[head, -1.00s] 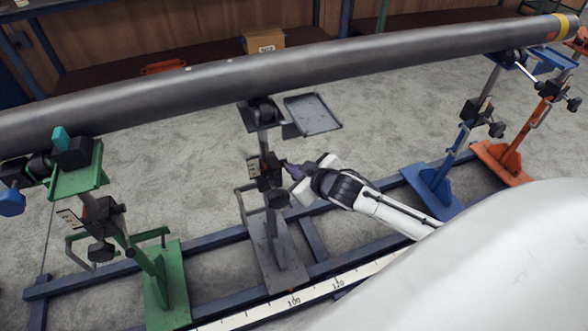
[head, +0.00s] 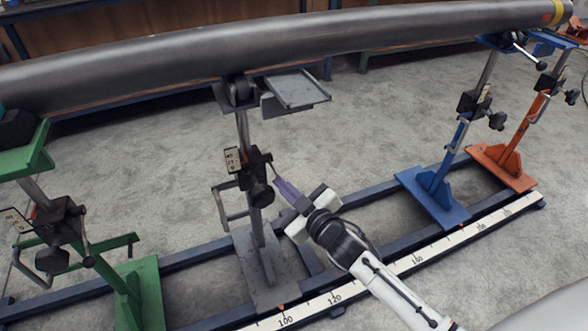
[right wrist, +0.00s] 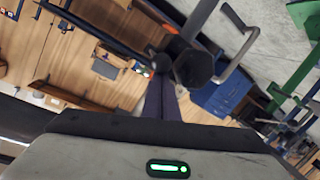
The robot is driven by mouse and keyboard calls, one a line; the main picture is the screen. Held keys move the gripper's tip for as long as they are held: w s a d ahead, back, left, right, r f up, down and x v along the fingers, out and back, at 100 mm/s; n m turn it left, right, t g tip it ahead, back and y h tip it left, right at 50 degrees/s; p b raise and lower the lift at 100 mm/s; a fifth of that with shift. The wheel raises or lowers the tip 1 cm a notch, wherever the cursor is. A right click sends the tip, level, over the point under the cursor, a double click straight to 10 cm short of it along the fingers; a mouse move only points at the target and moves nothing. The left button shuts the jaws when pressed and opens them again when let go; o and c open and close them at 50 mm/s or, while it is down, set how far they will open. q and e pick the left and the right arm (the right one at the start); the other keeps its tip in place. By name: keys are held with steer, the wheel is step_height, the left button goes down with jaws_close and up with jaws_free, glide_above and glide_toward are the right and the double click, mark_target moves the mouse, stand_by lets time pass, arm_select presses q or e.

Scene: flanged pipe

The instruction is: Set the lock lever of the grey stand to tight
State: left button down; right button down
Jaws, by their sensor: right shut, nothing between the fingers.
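The grey stand (head: 268,268) stands upright in the middle of the head view, its roller head under the pipe. Its dark clamp block (head: 254,165) on the column carries a small scale plate and a black knob (head: 262,194). A thin dark lever (head: 274,163) seems to stick out on the block's right side; its setting is too small to read. My right gripper (head: 278,183) is shut and empty, its purple fingertips just right of the block; contact cannot be told. In the right wrist view the fingers (right wrist: 161,103) point toward the black knob (right wrist: 195,67). My left gripper is not in view.
The long grey pipe (head: 300,40) runs across above the stands. A green stand (head: 138,290) is at left, blue (head: 435,195) and orange (head: 505,165) stands at right. A grey tray (head: 297,90) juts from the grey stand's head. A rail with a scale (head: 390,272) runs along the floor.

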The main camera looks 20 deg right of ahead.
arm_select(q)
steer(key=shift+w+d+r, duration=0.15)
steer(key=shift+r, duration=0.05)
arm_select(e)
steer(key=shift+s+f, duration=0.1)
steer(key=shift+f, duration=0.45)
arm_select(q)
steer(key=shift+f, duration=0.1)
